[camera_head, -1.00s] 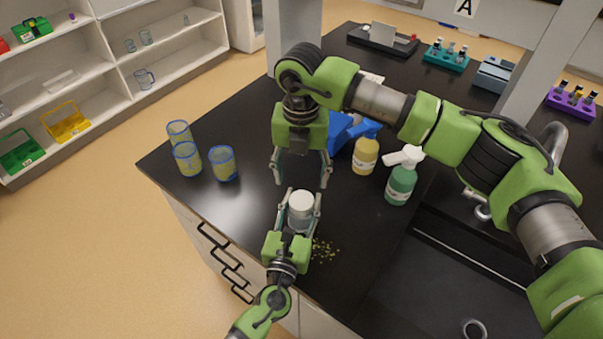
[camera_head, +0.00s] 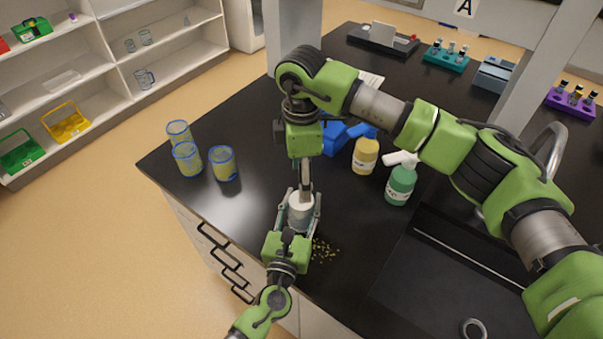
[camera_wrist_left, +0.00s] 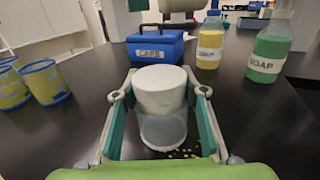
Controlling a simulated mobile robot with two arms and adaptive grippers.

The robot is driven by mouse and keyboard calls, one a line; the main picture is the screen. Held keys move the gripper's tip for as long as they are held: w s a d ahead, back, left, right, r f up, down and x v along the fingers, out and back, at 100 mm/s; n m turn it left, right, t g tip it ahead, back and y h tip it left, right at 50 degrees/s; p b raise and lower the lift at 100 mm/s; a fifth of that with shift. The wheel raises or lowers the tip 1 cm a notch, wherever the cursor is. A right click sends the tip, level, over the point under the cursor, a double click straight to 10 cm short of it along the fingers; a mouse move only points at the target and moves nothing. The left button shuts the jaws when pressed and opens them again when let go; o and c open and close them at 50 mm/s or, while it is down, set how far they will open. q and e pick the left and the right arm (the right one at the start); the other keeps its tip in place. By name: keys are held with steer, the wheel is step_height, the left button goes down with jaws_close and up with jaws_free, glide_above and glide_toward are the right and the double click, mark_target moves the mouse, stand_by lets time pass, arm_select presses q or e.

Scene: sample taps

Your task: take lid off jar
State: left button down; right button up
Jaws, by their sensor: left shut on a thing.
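The jar is clear with a white lid (camera_head: 301,208) on top. It stands upright near the counter's front edge. My left gripper (camera_head: 300,217) is shut around the jar body, one finger on each side. In the left wrist view the clear jar body (camera_wrist_left: 162,132) sits between the fingers, with the lid (camera_wrist_left: 160,88) above them. My right gripper (camera_head: 305,188) points down just over the lid, seen edge-on. I cannot tell how far apart its fingers are or whether they touch the lid.
A blue box (camera_wrist_left: 157,48) stands behind the jar. A yellow bottle (camera_head: 365,156) and a green spray bottle (camera_head: 400,184) are to the right. Several blue-rimmed cups (camera_head: 222,164) stand left. Small yellow bits (camera_head: 325,250) lie right of the jar. A sink (camera_head: 450,275) is at right.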

mark_target(301, 212)
step_height(301, 212, down, 8)
steer(key=shift+r, duration=0.15)
stand_by(0.3)
steer(key=c, duration=1.2)
steer(key=o, duration=1.3)
steer(key=shift+c, duration=0.2)
steer(key=shift+r, duration=3.85)
steer(key=shift+c, duration=0.3)
steer(key=shift+f, duration=3.85)
